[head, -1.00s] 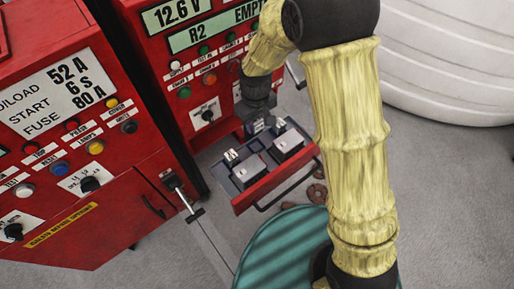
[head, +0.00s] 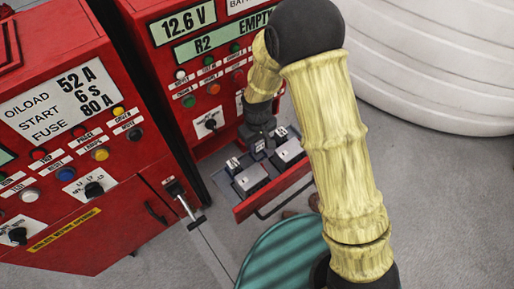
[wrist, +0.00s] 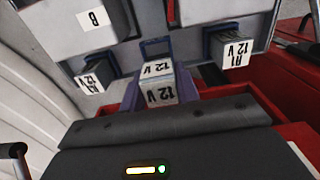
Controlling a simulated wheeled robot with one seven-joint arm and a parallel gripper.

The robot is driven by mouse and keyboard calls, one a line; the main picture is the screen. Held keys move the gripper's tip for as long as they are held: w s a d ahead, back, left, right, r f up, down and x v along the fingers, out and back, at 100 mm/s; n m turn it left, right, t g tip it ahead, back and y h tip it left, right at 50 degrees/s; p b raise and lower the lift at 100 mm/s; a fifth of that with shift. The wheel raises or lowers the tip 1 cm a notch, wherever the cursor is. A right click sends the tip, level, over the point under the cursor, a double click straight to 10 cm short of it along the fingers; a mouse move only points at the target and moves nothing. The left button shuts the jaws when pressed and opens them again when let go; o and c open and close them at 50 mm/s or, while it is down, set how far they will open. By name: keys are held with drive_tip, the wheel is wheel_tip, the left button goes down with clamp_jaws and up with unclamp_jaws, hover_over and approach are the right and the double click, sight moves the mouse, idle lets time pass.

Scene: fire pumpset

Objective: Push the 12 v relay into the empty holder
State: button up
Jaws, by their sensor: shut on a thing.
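My gripper (head: 258,139) points down over the back of the open red drawer (head: 243,211). It is shut on a pale 12 V relay (wrist: 158,84), whose labels face the wrist camera. The dark gripper body (wrist: 165,140) fills the lower wrist view. A blue-framed holder (wrist: 155,48) shows just behind the relay in the wrist view, between two seated relays. I cannot tell whether the held relay touches the holder; its far side is hidden. In the head view the gripper hides most of this spot.
An R1 12 V relay (wrist: 237,52) sits right of the holder, another 12 V relay (wrist: 92,77) left. Two larger grey blocks (head: 250,180) (head: 288,153) stand in the drawer. The cabinet display (head: 222,38) reads R2 EMPTY. A teal round top (head: 285,255) lies in front.

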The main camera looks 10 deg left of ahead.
sight(258, 149)
drive_tip(key=shift+w+d+f, duration=0.15)
drive_tip(key=shift+f, duration=0.15)
drive_tip(key=shift+f+p, duration=0.4)
drive_tip(key=shift+f, duration=1.4)
drive_tip(key=shift+f, duration=0.15)
drive_tip(key=o, duration=1)
wheel_tip(258, 149, up, 12)
drive_tip(key=shift+r+b, duration=0.15)
drive_tip(key=shift+b, duration=0.9)
